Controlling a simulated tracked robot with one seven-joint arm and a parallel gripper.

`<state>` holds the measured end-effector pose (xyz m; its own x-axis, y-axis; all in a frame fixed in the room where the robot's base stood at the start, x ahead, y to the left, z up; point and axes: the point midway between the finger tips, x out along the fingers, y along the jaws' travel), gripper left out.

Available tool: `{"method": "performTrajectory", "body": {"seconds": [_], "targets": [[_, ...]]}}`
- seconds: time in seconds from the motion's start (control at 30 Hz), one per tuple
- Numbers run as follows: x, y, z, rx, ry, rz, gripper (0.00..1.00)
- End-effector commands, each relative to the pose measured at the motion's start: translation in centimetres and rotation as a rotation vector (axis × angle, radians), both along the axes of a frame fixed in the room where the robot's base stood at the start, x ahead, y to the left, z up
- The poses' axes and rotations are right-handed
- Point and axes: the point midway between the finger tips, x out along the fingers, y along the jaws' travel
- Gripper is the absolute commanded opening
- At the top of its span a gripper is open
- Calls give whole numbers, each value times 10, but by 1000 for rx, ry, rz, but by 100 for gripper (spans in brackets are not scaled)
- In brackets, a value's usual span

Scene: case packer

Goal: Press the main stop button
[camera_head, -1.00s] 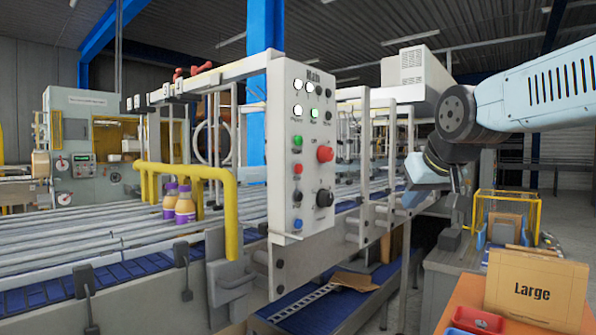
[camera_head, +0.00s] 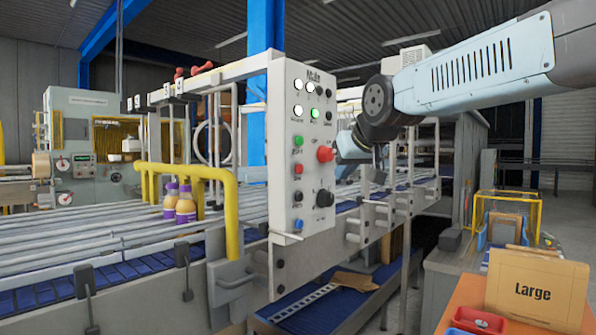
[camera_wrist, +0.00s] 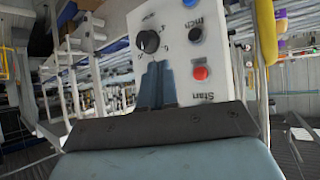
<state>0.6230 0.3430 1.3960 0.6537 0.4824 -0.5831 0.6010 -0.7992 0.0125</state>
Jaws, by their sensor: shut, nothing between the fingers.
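The white control panel (camera_head: 303,225), headed Main, carries a small red button (camera_head: 298,169) below a green one, and a larger red mushroom button (camera_head: 326,154) to their right. The small red button (camera_wrist: 200,73) shows in the wrist view, right of my gripper (camera_wrist: 157,70). The fingers are shut and empty, pointing toward the panel face beside the black knob (camera_wrist: 148,40). Whether they touch the panel I cannot tell. The mushroom button is not visible in the wrist view. In the head view, my arm's end is just right of the panel; the fingertips are not clear.
A black button (camera_wrist: 195,35) sits above the red one in the wrist view. Metal rails and a blue conveyor (camera_head: 50,295) run beside the panel, with a yellow tube frame (camera_head: 231,215) at left. A Large carton (camera_head: 535,292) stands at front right.

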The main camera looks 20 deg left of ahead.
Motion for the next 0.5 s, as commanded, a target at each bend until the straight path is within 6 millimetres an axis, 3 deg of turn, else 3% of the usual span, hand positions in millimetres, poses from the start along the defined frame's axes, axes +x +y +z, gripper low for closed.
{"method": "performTrajectory", "body": {"seconds": [0.5], "targets": [[22, 55, -1, -1, 1, 1, 0]]}}
